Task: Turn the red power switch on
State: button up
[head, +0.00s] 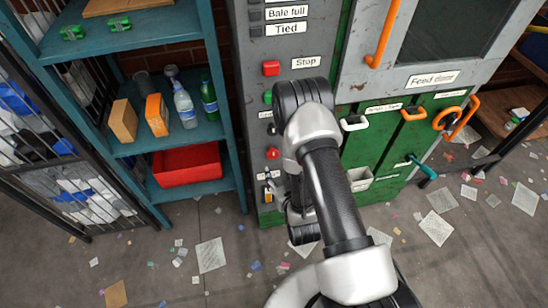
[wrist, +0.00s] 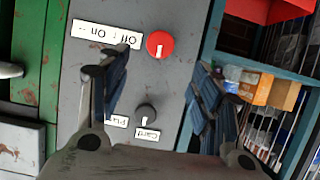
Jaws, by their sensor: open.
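The red power switch (wrist: 161,44) is a round red knob with a short white mark pointing down in the wrist view. It sits on the grey panel beside an "Off : On" label (wrist: 95,36), which shows upside down. In the head view the red knob (head: 272,153) shows just left of my arm. My gripper (wrist: 165,62) is open and empty, its two dark fingers either side of the knob's line in the wrist view. The left fingertip overlaps the label's edge. I cannot tell whether any finger touches the panel. My arm hides most of the gripper in the head view.
A black knob (wrist: 147,112) with a "Card" label is near the red one. A red Stop button (head: 271,68) is higher on the panel. A teal shelf (head: 213,75) with bottles, boxes and a red bin (head: 187,165) stands left. Paper litters the floor.

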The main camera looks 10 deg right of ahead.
aim_at(274, 156)
jog(key=b+x, duration=0.2)
jog(key=x, duration=0.9)
jog(key=shift+w+f, duration=0.2)
jog(key=shift+w, duration=0.1)
jog(key=c, duration=1.1)
jog(key=shift+b, duration=0.35)
jog(key=m+y+b, duration=0.2)
jog(key=m, duration=0.1)
jog(key=shift+d+f, duration=0.15)
jog(key=m+y+b, duration=0.2)
jog(key=m+b, duration=0.1)
jog(key=shift+d+f+m+t, duration=0.1)
jog(key=shift+m+t, duration=0.3)
jog(key=m+t+y+b, duration=0.1)
jog(key=m, duration=0.1)
jog(key=shift+m+y, duration=0.4)
jog(key=shift+m+t+y, duration=0.6)
jog(key=shift+m, duration=1.3)
